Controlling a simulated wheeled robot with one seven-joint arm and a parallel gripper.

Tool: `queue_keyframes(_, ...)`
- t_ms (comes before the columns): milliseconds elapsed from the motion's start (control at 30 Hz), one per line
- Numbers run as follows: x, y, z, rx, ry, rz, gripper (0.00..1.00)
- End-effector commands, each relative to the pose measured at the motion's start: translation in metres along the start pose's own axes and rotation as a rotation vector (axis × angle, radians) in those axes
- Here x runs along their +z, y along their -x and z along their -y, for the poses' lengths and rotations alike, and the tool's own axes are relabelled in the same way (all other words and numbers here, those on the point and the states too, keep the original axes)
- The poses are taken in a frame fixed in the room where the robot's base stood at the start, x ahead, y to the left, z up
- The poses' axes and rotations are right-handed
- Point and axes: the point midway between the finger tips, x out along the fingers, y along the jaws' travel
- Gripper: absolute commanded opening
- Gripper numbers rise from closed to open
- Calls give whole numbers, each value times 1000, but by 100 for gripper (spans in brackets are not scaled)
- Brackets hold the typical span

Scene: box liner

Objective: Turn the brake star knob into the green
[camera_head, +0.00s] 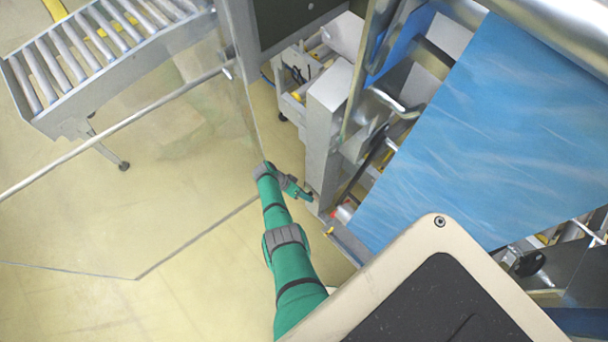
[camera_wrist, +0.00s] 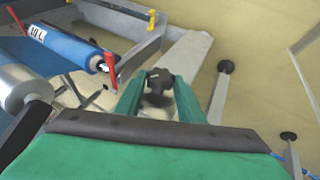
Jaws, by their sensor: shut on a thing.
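The brake star knob (camera_wrist: 159,80) is a black, lobed knob in the wrist view. It sits between the two green fingers of my gripper (camera_wrist: 158,95), which are shut on it from both sides. Any green marking around the knob cannot be made out. In the head view my gripper (camera_head: 308,196) reaches the lower side of the grey machine frame, and the knob is too small or hidden there.
A blue film sheet (camera_head: 490,120) covers the machine's right side. A blue roll (camera_wrist: 55,50) and a red lever (camera_wrist: 109,70) are left of my gripper in the wrist view. A roller conveyor (camera_head: 90,60) stands upper left.

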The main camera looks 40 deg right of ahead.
Motion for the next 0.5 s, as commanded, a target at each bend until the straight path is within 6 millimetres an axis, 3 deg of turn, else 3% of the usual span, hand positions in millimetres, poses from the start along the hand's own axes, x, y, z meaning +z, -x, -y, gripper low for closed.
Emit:
queue_keyframes(400,0,-2,-1,2,-3,5,12)
queue_keyframes(433,0,-2,-1,2,-4,6,42)
queue_keyframes(500,0,-2,-1,2,-5,6,53)
